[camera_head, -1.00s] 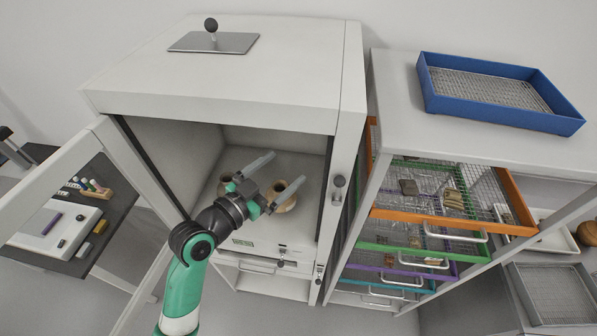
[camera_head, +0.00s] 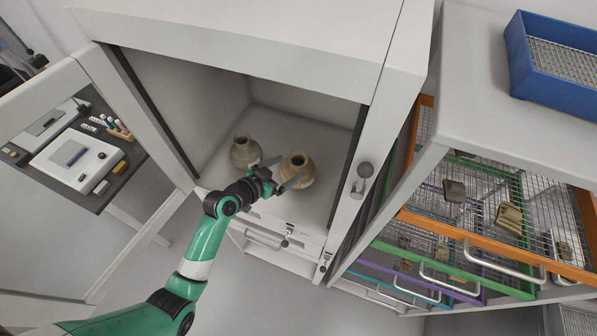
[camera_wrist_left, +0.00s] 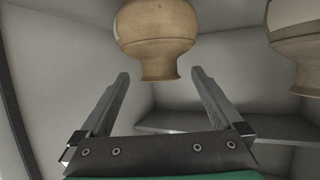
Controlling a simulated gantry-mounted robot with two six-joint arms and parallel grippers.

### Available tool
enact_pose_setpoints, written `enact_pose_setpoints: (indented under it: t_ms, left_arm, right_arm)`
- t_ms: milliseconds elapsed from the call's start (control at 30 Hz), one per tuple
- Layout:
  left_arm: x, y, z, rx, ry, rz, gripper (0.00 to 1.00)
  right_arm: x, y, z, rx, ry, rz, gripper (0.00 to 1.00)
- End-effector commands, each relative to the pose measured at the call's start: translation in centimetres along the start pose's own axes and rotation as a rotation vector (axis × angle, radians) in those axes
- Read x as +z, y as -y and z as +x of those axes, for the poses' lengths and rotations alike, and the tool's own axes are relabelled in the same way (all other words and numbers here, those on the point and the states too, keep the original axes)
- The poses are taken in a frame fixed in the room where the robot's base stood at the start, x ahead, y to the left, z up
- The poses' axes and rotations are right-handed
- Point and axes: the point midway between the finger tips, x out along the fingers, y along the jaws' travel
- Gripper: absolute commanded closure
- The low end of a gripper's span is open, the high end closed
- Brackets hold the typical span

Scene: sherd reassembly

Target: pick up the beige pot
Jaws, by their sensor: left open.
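The beige pot (camera_head: 299,168) stands upright on the floor of the open white cabinet, at the right. My left gripper (camera_head: 284,173) is open at its front left side, its fingers pointing toward it. In the left wrist view the beige pot (camera_wrist_left: 155,38) appears upside down, straight ahead, its neck lined up between the tips of my open left gripper (camera_wrist_left: 160,74). Nothing is held. Whether the fingers touch the pot cannot be told. My right gripper is not in view.
A second, greyish-brown pot (camera_head: 245,153) stands to the left, and it also shows in the left wrist view (camera_wrist_left: 297,45). The cabinet (camera_head: 225,40) has side walls around the pots, and its door (camera_head: 50,240) stands open at left. Mesh drawers (camera_head: 480,235) with sherds are at right.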

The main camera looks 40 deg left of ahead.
Motion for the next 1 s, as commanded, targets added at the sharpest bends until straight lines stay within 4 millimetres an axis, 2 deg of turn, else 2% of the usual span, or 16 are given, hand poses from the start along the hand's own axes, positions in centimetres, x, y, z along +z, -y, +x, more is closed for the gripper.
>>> enact_pose_setpoints:
  t_ms: [67, 267, 500, 600, 833, 867, 1000]
  left_arm:
    - [0.0, 0.0, 0.8, 0.000, 0.000, 0.001, 0.00]
    - [0.0, 0.0, 1.5, 0.000, 0.000, 0.001, 0.00]
    - [0.2, -0.1, 5.2, 0.001, -0.001, 0.000, 0.00]
    - [0.2, -0.1, 6.1, 0.001, -0.001, 0.001, 0.00]
    - [0.1, -0.1, 6.2, 0.000, 0.000, 0.001, 0.00]
    - [0.1, -0.1, 6.2, 0.000, 0.000, 0.001, 0.04]
    - [0.1, -0.1, 6.2, 0.000, 0.000, 0.001, 0.29]
  right_arm:
    - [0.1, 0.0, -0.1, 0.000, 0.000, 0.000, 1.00]
    - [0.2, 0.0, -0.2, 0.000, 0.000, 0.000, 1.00]
    - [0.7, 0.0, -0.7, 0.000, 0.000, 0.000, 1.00]
    - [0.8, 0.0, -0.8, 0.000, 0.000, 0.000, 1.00]
    - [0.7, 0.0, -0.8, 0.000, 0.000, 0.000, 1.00]
    - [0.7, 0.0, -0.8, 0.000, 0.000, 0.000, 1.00]
    - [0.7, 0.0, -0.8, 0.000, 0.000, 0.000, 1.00]
